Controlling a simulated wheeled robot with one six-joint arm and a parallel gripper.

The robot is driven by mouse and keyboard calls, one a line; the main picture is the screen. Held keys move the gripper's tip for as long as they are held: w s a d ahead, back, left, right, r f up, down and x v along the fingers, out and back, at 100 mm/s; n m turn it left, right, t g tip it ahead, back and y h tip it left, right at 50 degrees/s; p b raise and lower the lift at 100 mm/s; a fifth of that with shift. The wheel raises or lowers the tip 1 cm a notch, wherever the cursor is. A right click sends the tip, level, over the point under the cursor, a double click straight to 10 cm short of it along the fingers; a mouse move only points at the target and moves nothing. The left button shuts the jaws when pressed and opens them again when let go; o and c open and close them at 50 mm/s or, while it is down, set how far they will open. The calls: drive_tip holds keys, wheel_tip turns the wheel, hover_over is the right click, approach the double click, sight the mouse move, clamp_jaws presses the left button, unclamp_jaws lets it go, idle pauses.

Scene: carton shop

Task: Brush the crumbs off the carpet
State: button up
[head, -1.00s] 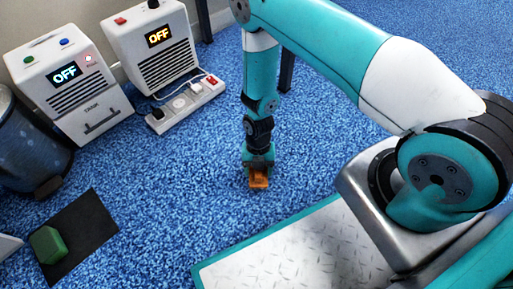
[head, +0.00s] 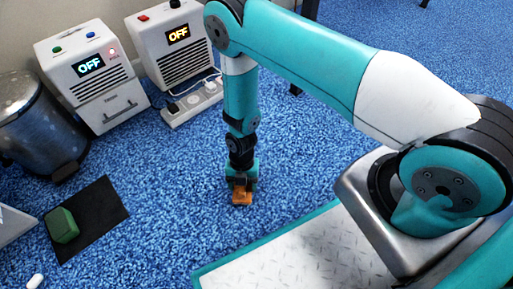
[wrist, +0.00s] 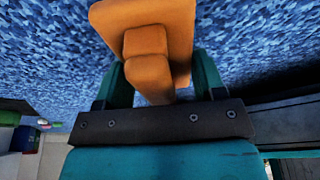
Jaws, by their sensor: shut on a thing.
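My gripper (head: 242,185) points down at the carpet and is shut on an orange brush (head: 242,198). In the wrist view the brush (wrist: 157,45) shows as an orange block with a raised grip between the two green fingers. Its underside is hidden, and I cannot tell whether it touches the carpet. The blue speckled carpet (head: 175,225) covers the floor. I cannot make out any crumbs against its pattern.
A green block (head: 62,225) lies on a black mat (head: 103,205) at left. A pedal bin (head: 35,125), two white units (head: 92,75) (head: 170,45) reading OFF and a power strip (head: 192,103) stand behind. A small white object (head: 35,281) lies lower left. Carpet around the gripper is open.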

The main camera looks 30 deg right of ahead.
drive_tip(key=shift+s+a+r, duration=0.2)
drive_tip(key=shift+a, duration=0.6)
drive_tip(key=shift+a+r+p, duration=0.15)
drive_tip(key=shift+r+p, duration=0.1)
drive_tip(key=shift+p, duration=0.3)
wheel_tip(320, 180, up, 7)
drive_tip(key=p, duration=0.5)
drive_tip(key=shift+r+p, duration=0.1)
drive_tip(key=shift+p, duration=0.2)
